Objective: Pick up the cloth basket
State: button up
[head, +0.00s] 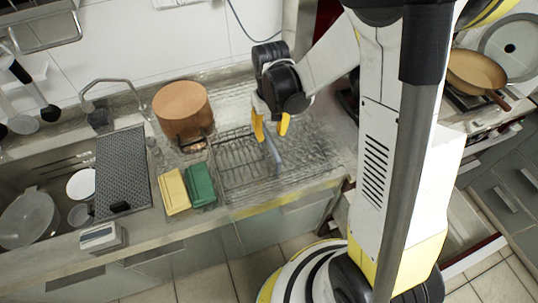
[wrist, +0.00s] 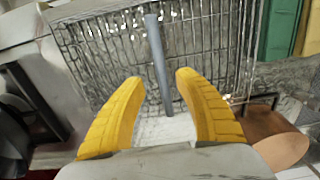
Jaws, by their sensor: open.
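Nothing here clearly reads as a cloth basket, and I cannot tell which object the name means. A brown round-topped cylinder (head: 181,108) stands on the counter left of the wire rack; part of it shows at the right of the wrist view (wrist: 262,137). The wire rack (head: 235,172) lies below my gripper and fills the upper wrist view (wrist: 215,45). A thin grey-blue bar (head: 273,153) is over the rack. My gripper (head: 271,128) is open above the rack, its yellow fingers apart. In the wrist view the bar (wrist: 156,55) lines up between the fingertips; contact is not visible.
A yellow box (head: 173,192) and a green box (head: 200,185) are left of the rack. The sink (head: 35,185), a grey drain mat (head: 123,170) and a tap (head: 97,108) are further left. A pan (head: 475,72) sits on the hob at right.

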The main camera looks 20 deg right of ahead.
aim_at(269, 140)
notch_tip(269, 140, down, 4)
jog(key=shift+a+f+b, duration=0.1)
jog(key=shift+a+b, duration=0.05)
jog(key=shift+b, duration=0.75)
grip_shut()
